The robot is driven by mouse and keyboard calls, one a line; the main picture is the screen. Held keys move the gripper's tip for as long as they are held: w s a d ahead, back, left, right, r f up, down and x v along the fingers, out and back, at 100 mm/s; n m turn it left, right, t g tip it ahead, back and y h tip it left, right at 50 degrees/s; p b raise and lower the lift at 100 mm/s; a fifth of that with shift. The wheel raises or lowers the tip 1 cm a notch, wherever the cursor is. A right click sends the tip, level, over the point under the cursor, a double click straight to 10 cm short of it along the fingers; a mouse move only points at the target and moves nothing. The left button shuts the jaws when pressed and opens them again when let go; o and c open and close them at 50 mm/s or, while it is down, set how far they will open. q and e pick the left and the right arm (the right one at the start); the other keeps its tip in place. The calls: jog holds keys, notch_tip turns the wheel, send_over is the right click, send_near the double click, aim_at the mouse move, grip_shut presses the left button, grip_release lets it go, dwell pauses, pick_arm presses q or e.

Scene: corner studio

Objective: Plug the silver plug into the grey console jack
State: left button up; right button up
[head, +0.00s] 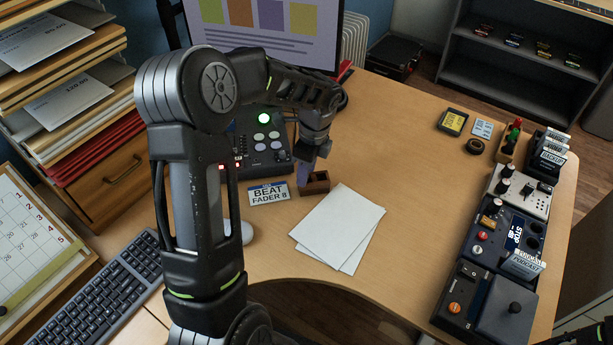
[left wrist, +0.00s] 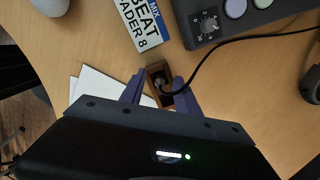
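The silver plug (left wrist: 159,84) stands in a small brown wooden holder (left wrist: 153,70), and a black cable runs from it to the right. The holder also shows in the head view (head: 316,184); the plug is hard to make out there. My left gripper (left wrist: 158,86) is open, its purple fingers apart on either side of the plug and holder. In the head view my left gripper (head: 312,165) is just above the holder. A dark grey console (head: 262,140) with knobs and pale buttons stands behind the holder; I cannot make out its jack. My right gripper is not in view.
A BEAT FADER 8 label (head: 269,192) and white paper sheets (head: 338,228) lie close to the holder. A keyboard (head: 100,295) is at the left front. A light grey box with black knobs (head: 521,191) and other devices line the right edge. The desk's middle right is clear.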

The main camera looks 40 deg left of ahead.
pick_arm(q)
jog(key=shift+c, duration=0.2)
grip_shut()
jog(key=shift+r, duration=0.1)
dwell(0.4)
notch_tip(320, 180, up, 10)
jog(key=shift+f, duration=0.1)
dwell(0.3)
dwell(0.5)
